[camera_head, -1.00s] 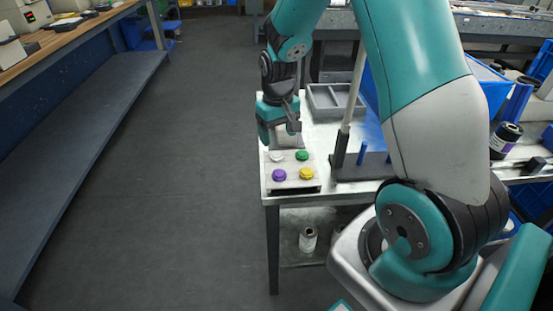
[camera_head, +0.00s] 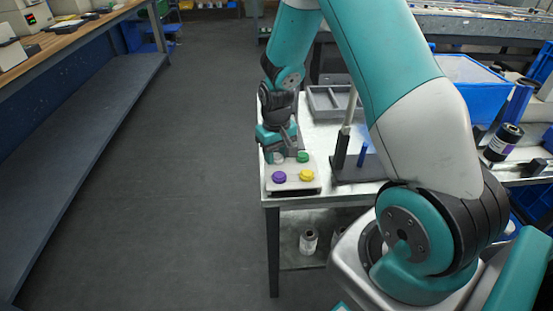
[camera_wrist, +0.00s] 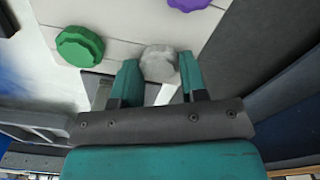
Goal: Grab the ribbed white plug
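The ribbed white plug (camera_wrist: 159,63) sits on a pale board (camera_head: 303,185) beside the green (camera_head: 303,157), purple (camera_head: 279,177) and yellow (camera_head: 306,175) plugs. It also shows in the head view (camera_head: 277,158), partly hidden by my gripper. In the wrist view my gripper (camera_wrist: 157,72) is open, with one teal finger on each side of the white plug. Small gaps seem to show between fingers and plug; I cannot tell whether either finger touches it. The green plug (camera_wrist: 80,47) is left of the fingers in the wrist view.
The board is at the table's (camera_head: 330,205) near left corner. A dark stand with a blue peg (camera_head: 362,155) and an upright rod is to its right. A grey divided tray (camera_head: 332,101) lies behind. The floor at left is free.

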